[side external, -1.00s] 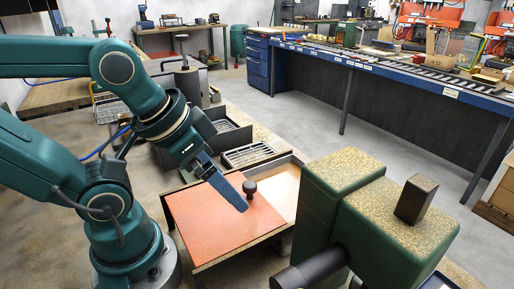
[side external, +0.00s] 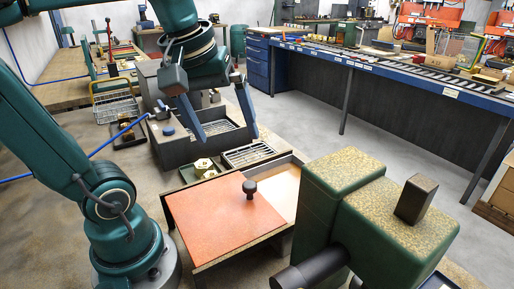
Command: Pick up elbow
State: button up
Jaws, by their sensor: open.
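My gripper (side external: 227,137) is open, its two blue fingers spread wide and pointing down over the dark open-topped box (side external: 172,150). Nothing shows between the fingers. Small brass pieces (side external: 203,165) sit in a dark tray just in front of that box, below and to the left of the fingertips. They look hexagonal or nut-like, and I cannot tell whether one of them is the elbow. No other piece clearly reads as an elbow.
An orange-topped plate (side external: 222,222) with a black knob (side external: 250,188) stands in front of the tray. A slotted grey rack (side external: 248,154) lies right of the tray. A large green machine (side external: 385,220) blocks the right front. Grey floor is clear behind it.

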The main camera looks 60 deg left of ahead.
jog(key=w+a+n+g, duration=0.2)
jog(key=a+n, duration=0.5)
jog(key=n, duration=0.3)
jog(key=n+g+h, duration=0.1)
jog(key=n+g, duration=0.1)
jog(key=n, duration=0.8)
send_near(210, 172)
notch_tip(210, 172, down, 5)
jog(key=shift+s+d+f, duration=0.15)
jog(key=shift+f, duration=2.85)
jog(key=shift+c, duration=0.3)
grip_shut()
